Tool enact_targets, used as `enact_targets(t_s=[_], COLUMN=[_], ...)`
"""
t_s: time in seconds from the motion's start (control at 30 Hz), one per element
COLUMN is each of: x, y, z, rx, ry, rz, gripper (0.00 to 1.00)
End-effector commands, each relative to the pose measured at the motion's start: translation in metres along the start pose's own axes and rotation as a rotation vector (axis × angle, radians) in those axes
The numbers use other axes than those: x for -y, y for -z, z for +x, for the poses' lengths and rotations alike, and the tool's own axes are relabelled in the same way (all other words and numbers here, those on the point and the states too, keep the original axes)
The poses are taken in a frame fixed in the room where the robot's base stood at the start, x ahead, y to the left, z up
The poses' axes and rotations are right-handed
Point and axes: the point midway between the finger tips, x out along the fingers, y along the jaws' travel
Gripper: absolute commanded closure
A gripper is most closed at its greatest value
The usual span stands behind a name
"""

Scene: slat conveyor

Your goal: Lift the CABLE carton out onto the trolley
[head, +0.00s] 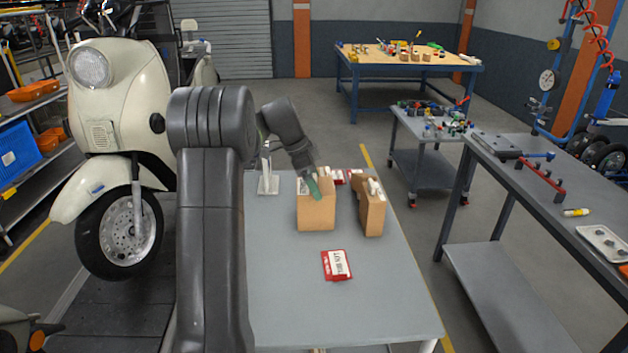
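Two brown cardboard cartons stand on the grey table, a left one (316,217) and a right one (371,214) that is slightly turned. White items show at the top of the right carton. I cannot read a CABLE name on either. My gripper (315,190) is at the top of the left carton, and a green piece shows there. The fingers are too small and hidden to tell whether they hold anything. A small grey wheeled trolley (431,124) stands beyond the table to the right, with several small items on its top.
A red and white packet (337,265) lies on the front of the grey table (390,310). Red and white items lie behind the cartons, and a metal stand (268,183) is to their left. A cream scooter (115,120) is at left, a long bench (545,190) at right.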

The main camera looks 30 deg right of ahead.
Motion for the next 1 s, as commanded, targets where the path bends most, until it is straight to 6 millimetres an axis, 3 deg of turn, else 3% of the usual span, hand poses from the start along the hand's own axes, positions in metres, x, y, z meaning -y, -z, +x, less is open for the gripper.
enact_targets(t_s=[0.13, 0.17, 0.2, 0.43, 0.57, 1.0], x=[0.000, 0.000, 0.000, 0.000, 0.001, 0.001], y=[0.000, 0.000, 0.000, 0.000, 0.000, 0.000], z=[0.000, 0.000, 0.000, -0.001, -0.013, -0.107], rx=[0.000, 0.000, 0.000, 0.000, 0.000, 0.000], ry=[0.001, 0.001, 0.001, 0.001, 0.002, 0.004], rz=[0.000, 0.000, 0.000, 0.000, -0.001, 0.000], gripper=[0.45, 0.02, 0.00, 0.00, 0.00, 0.00])
